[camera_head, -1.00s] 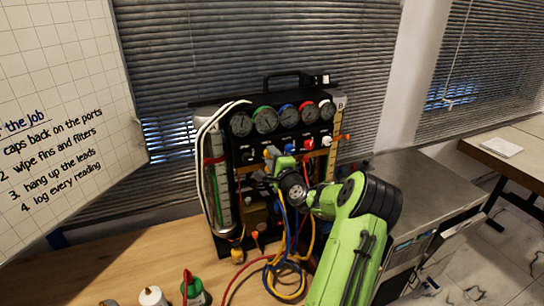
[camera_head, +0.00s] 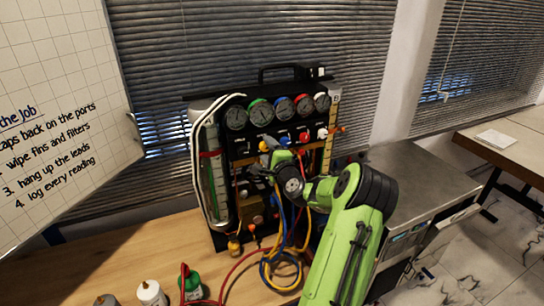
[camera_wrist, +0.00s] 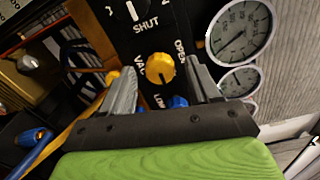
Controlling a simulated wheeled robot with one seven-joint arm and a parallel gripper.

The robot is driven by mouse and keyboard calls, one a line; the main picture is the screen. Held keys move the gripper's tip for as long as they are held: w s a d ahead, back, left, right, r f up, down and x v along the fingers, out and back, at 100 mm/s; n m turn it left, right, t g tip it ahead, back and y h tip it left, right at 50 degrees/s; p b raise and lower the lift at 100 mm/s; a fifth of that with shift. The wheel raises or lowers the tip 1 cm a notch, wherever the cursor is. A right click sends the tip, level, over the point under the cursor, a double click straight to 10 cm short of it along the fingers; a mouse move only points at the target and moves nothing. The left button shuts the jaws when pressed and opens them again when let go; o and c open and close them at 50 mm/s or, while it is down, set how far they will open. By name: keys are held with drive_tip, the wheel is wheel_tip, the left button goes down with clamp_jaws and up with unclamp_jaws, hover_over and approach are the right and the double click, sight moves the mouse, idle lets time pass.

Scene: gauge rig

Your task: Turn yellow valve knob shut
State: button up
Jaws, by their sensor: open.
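The yellow valve knob (camera_wrist: 160,68) is on the black panel in the wrist view, with a dark pointer line on its face. Lettering including "OPEN" is printed around it. My gripper (camera_wrist: 161,80) is open, with one grey finger on each side of the knob and gaps between, so it does not appear to touch it. How far the fingertips are from the panel I cannot tell. In the head view my gripper (camera_head: 272,150) is at the gauge rig's (camera_head: 262,140) front, and the arm hides part of the rig. A yellow spot beside the gripper there is too small to identify surely.
A row of several round gauges (camera_head: 284,108) tops the rig. Blue knobs (camera_wrist: 179,101) sit close by the fingers. Coloured hoses (camera_head: 280,265) hang onto the wooden bench (camera_head: 130,260). Bottles (camera_head: 192,285) stand at the front.

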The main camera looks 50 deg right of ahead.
drive_tip(key=b+v, duration=0.5)
drive_tip(key=v, duration=1)
drive_tip(key=shift+s, duration=0.2)
drive_tip(key=shift+w+a+f, duration=0.1)
